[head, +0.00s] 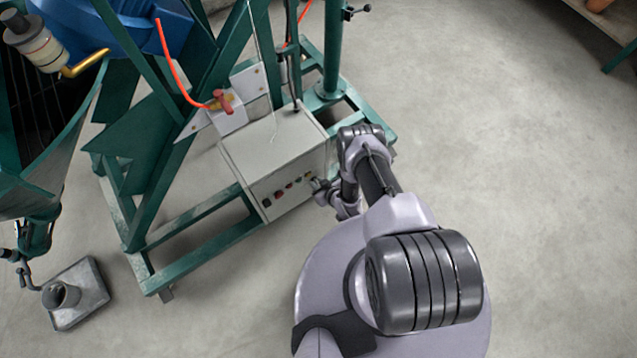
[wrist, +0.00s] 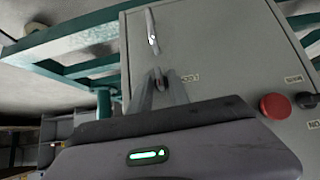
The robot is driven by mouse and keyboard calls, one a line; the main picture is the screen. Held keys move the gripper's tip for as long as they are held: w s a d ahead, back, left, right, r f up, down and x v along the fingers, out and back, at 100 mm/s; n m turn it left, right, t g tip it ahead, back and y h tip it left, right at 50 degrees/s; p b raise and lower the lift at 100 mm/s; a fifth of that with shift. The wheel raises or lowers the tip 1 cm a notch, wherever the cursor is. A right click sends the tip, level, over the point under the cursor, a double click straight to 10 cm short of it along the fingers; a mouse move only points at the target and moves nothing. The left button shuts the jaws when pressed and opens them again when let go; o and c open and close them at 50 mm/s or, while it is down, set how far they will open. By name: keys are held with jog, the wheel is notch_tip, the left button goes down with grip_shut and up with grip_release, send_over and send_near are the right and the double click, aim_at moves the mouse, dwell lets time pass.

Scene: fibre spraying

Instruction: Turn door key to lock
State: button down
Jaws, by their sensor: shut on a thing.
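A grey control cabinet (head: 272,150) stands on a green frame in the head view, with a row of buttons and knobs on its front. In the wrist view its grey door panel (wrist: 220,50) fills most of the upper picture. My gripper (wrist: 160,82) reaches the panel, its fingertips together on the small dark door key (wrist: 158,73). The fingers hide most of the key, so I cannot tell its angle. A metal door handle (wrist: 152,30) sits just beyond the fingertips. In the head view my gripper (head: 319,187) is at the cabinet's right front edge.
A red button (wrist: 275,106) and a black knob (wrist: 304,100) stick out to the right of my gripper. Green frame beams (head: 205,240) run around the cabinet. A grey foot plate (head: 88,290) lies at lower left. The concrete floor at right is clear.

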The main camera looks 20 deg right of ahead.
jog(key=c, duration=1.6)
grip_release()
jog(key=shift+o, duration=0.2)
jog(key=p+v, duration=0.8)
jog(key=v, duration=0.9)
jog(key=shift+d+r, duration=0.1)
jog(key=shift+r, duration=0.05)
